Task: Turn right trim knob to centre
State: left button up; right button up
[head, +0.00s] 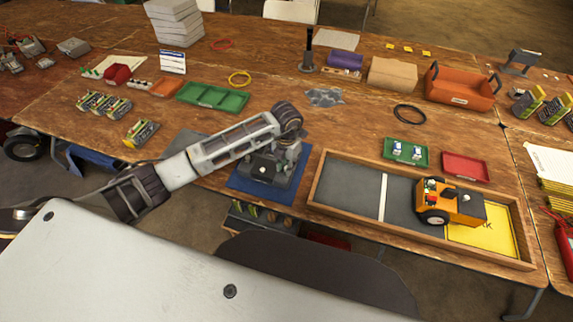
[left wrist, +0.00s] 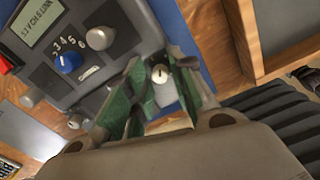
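A grey charger unit (head: 262,168) sits on a blue mat (head: 240,183). In the left wrist view its panel shows an LCD display (left wrist: 38,20), a blue numbered dial (left wrist: 68,62) and a larger pale knob (left wrist: 99,38). A small cream knob (left wrist: 160,74) with a dark pointer line is at the panel's right end, apparently the right trim knob. My left gripper (left wrist: 158,80) is over it, with its green-padded fingers apart on either side. Contact with the knob cannot be made out. In the head view the gripper (head: 284,158) partly hides the panel. My right gripper is not in view.
A wooden-framed tray (head: 318,190) with an orange vehicle (head: 452,203) stands close to the charger's right. Green (head: 405,153) and red (head: 466,167) trays lie behind it.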

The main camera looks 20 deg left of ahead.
pick_arm(q)
grip_shut()
jog(key=shift+n, duration=2.9)
jog(key=shift+p, duration=0.3)
grip_release()
